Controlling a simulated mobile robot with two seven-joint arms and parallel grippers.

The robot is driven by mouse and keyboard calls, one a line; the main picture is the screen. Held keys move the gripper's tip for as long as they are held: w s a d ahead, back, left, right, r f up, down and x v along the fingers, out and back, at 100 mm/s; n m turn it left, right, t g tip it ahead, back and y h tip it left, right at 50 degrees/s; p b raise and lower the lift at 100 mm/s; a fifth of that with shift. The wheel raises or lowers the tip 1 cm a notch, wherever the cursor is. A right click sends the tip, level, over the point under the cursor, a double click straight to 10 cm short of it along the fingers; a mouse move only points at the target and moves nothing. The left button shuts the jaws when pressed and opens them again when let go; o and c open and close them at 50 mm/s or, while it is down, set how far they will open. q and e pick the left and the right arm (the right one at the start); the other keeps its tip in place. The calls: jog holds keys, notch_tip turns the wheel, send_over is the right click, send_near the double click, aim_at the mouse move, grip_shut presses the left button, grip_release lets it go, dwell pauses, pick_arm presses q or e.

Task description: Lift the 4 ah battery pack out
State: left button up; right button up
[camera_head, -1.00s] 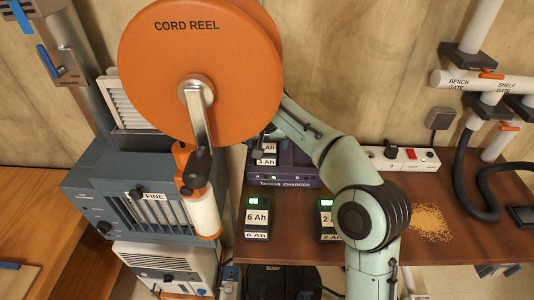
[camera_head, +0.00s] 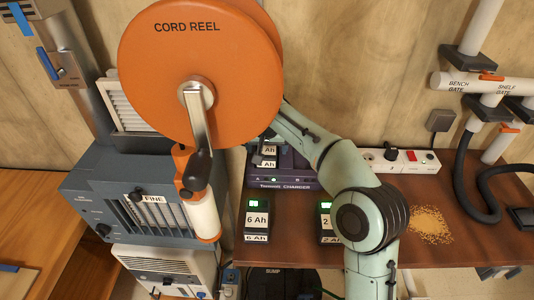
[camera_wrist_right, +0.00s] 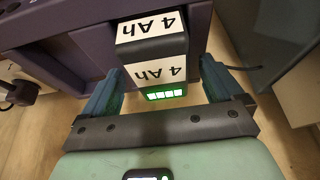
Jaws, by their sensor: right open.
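The 4 Ah battery pack (camera_wrist_right: 152,62) is dark with white labels and a lit green display, and stands in the purple charger (camera_wrist_right: 97,45). In the head view the pack (camera_head: 268,151) shows only partly, beside the orange cord reel, on the charger (camera_head: 292,177). My right gripper (camera_wrist_right: 161,68) is open in the wrist view, one finger on each side of the pack. Gaps show between fingers and pack. In the head view the reel and arm hide most of this gripper. My left gripper is in neither view.
The cord reel (camera_head: 200,70) hangs large at the front left. A 6 Ah pack (camera_head: 256,220) and a 2 Ah pack (camera_head: 326,221) sit nearer the bench's front edge. A power strip (camera_head: 398,160) and sawdust (camera_head: 430,226) are to the right.

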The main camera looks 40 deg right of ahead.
aim_at(267, 148)
jog(key=c, duration=1.1)
jog(key=shift+o, duration=0.2)
notch_tip(267, 148, up, 11)
jog(key=p, duration=0.4)
jog(key=shift+f, duration=0.15)
